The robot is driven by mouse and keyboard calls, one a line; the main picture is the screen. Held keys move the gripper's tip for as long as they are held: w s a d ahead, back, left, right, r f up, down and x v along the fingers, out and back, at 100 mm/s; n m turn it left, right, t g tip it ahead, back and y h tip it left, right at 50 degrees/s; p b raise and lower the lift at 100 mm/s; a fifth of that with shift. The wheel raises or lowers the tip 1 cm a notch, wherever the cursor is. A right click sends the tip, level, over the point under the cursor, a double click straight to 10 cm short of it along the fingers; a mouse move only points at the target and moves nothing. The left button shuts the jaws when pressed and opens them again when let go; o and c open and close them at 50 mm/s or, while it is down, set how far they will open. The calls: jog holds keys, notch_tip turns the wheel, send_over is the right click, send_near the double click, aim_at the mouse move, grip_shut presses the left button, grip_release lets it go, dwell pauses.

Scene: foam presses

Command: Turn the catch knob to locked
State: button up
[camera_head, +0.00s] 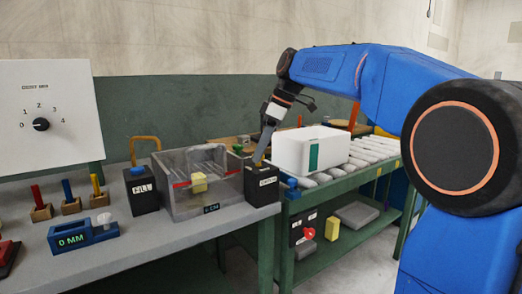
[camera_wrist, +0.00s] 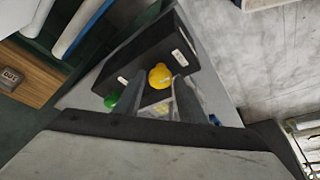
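In the wrist view a round yellow knob (camera_wrist: 160,76) sits on a black box (camera_wrist: 150,45) with small white labels, too small to read. My gripper (camera_wrist: 159,80) is open, its two grey fingers on either side of the knob; I cannot tell whether they touch it. In the head view my gripper (camera_head: 264,152) points down at the top of the labelled black box (camera_head: 262,187), and the fingers hide most of the knob. A red knob (camera_head: 309,233) also shows on a dark box under the conveyor. No label that I can read says which knob is the catch.
A clear tank (camera_head: 190,205) with a yellow block stands left of the box, and a black FILL box (camera_head: 141,192) beyond it. A white bin (camera_head: 311,150) sits close on the right, on the roller conveyor (camera_head: 372,153). A blue 0 MM gauge (camera_head: 80,235) is at front left.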

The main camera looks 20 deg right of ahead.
jog(key=c, duration=0.6)
jog(key=shift+m, duration=0.3)
jog(key=m, duration=0.1)
jog(key=m+t+h, duration=0.1)
jog(key=m, duration=0.1)
jog(key=shift+s+a+m, duration=0.15)
jog(key=shift+m, duration=0.15)
jog(key=m+t+h, duration=0.1)
jog(key=m, duration=0.2)
jog(key=shift+a+m, duration=0.1)
jog(key=shift+m, duration=0.2)
jog(key=m+h, duration=0.1)
jog(key=m, duration=0.1)
jog(key=m+h, duration=0.1)
jog(key=m, duration=0.2)
jog(key=shift+a+t, duration=0.2)
jog(key=shift+t, duration=0.1)
jog(key=shift+m+h, duration=1)
jog(key=shift+m, duration=1.5)
jog(key=o, duration=1)
